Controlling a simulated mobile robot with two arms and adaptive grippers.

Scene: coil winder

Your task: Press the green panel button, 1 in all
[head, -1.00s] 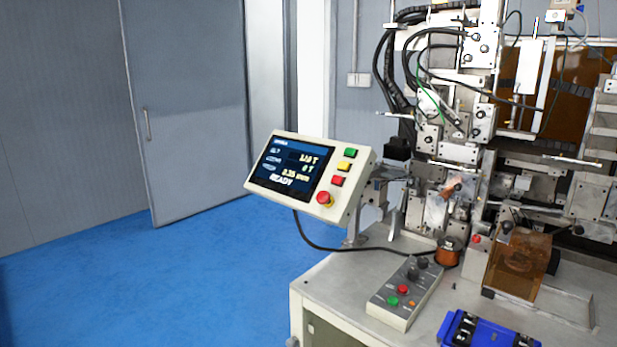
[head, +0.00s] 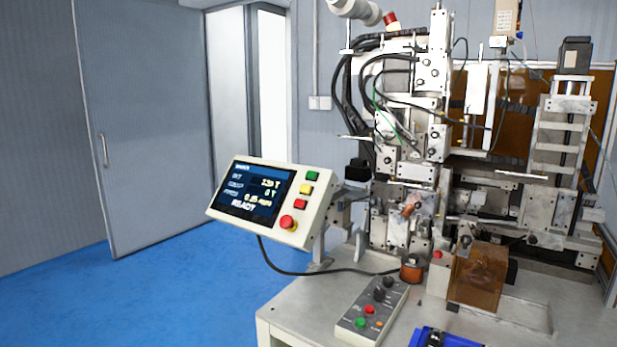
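The control panel (head: 269,203) is a tilted cream box on a stand at the left edge of the machine table. Its screen (head: 256,190) is lit and reads READY at the bottom. Neither of my grippers is in the head view.
A separate grey control box (head: 372,310) with a green button (head: 361,322) and a red button lies on the table (head: 295,315). The coil winder (head: 410,150) stands behind. A black cable (head: 300,272) hangs from the panel. Blue floor (head: 150,290) is clear at left.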

